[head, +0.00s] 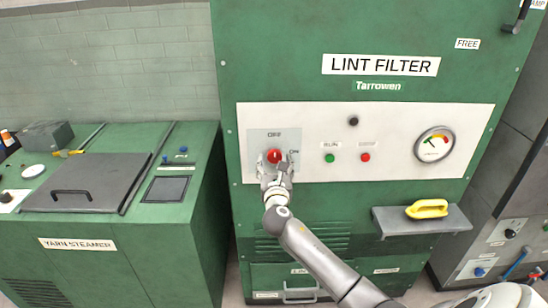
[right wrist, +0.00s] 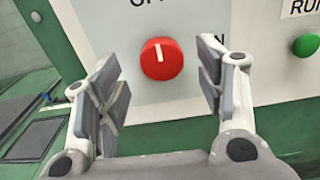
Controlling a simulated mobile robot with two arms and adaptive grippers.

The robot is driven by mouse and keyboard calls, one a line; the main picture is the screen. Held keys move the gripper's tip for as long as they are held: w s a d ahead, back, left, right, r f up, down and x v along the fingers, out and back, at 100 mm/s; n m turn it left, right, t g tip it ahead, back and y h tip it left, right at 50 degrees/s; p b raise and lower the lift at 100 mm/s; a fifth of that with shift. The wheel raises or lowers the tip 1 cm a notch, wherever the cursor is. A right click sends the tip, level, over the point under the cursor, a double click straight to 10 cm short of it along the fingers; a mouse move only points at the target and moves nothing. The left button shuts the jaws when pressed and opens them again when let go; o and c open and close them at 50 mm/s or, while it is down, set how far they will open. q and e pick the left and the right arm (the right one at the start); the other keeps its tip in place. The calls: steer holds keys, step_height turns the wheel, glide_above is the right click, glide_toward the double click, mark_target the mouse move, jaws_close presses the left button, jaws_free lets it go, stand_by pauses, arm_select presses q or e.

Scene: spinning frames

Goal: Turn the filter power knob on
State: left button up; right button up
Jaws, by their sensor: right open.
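The red round filter power knob (head: 274,156) sits on a light plate on the green lint filter cabinet (head: 300,60). OFF is printed above it and ON to its right. In the right wrist view the knob (right wrist: 161,62) has a white mark pointing up, toward OFF. My right gripper (head: 275,172) is in front of and just below the knob. In the right wrist view the open gripper (right wrist: 156,82) has one finger on each side of the knob, with gaps visible on both sides. My left gripper is out of view.
Green RUN (head: 329,158) and red (head: 365,157) buttons and a gauge (head: 434,146) are right of the knob. A shelf (head: 395,222) with a yellow-handled item (head: 427,209) juts out below. The yarn steamer (head: 110,240) stands left.

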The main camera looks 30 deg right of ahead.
mark_target(275, 157)
steer(key=shift+x, duration=1.1)
steer(key=shift+w+d, duration=0.4)
steer(key=shift+w, duration=0.2)
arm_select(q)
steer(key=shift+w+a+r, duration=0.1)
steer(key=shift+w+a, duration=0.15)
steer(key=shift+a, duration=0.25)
arm_select(e)
steer(key=c, duration=1)
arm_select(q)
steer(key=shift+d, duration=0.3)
